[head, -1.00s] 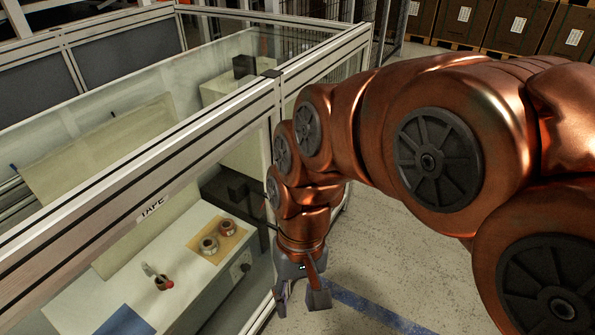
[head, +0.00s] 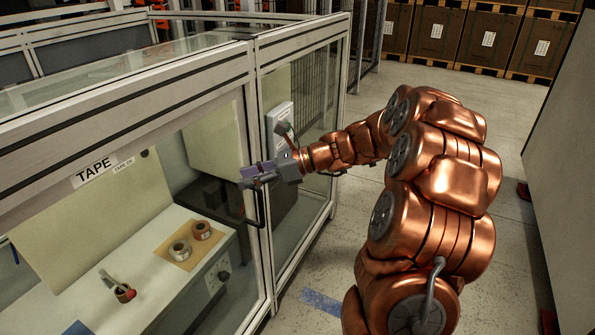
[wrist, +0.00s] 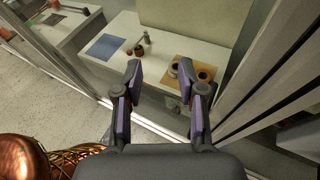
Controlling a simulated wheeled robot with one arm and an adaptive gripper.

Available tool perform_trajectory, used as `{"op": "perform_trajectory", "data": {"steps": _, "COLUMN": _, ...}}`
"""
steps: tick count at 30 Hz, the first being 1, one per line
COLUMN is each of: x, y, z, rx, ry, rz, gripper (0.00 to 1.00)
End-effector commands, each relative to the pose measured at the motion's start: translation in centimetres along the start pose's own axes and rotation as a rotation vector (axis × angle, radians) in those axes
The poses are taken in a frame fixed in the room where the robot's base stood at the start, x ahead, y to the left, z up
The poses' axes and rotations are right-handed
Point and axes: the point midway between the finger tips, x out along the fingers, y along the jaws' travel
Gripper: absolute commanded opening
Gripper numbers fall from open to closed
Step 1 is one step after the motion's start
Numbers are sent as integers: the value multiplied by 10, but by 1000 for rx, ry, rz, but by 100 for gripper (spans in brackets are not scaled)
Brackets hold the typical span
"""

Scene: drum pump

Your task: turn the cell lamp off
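My gripper (head: 250,178) is level beside the cell's glass front, close to the upright frame post and the dark door handle (head: 262,208). In the wrist view my gripper (wrist: 160,72) is open, with nothing between its purple pads. A box with a round dark knob (head: 223,275) sits on the front of the white bench inside the cell. I cannot tell whether it belongs to the lamp. No lamp can be made out for certain.

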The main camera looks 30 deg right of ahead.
Motion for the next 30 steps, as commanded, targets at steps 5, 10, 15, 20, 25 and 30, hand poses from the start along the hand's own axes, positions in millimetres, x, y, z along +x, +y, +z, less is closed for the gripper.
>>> {"op": "perform_trajectory", "data": {"steps": 5, "x": -55, "y": -87, "z": -56, "rx": 257, "ry": -184, "rz": -194, "gripper": 40}}
{"op": "perform_trajectory", "data": {"steps": 10, "x": -111, "y": -141, "z": -95, "rx": 428, "ry": -334, "rz": -325, "gripper": 40}}
{"op": "perform_trajectory", "data": {"steps": 15, "x": -146, "y": -165, "z": -116, "rx": 513, "ry": -422, "rz": -391, "gripper": 40}}
{"op": "perform_trajectory", "data": {"steps": 20, "x": -150, "y": -173, "z": -119, "rx": 533, "ry": -442, "rz": -406, "gripper": 40}}
{"op": "perform_trajectory", "data": {"steps": 25, "x": -130, "y": -183, "z": -113, "rx": 531, "ry": -439, "rz": -404, "gripper": 40}}
{"op": "perform_trajectory", "data": {"steps": 30, "x": -109, "y": -194, "z": -105, "rx": 530, "ry": -438, "rz": -403, "gripper": 40}}
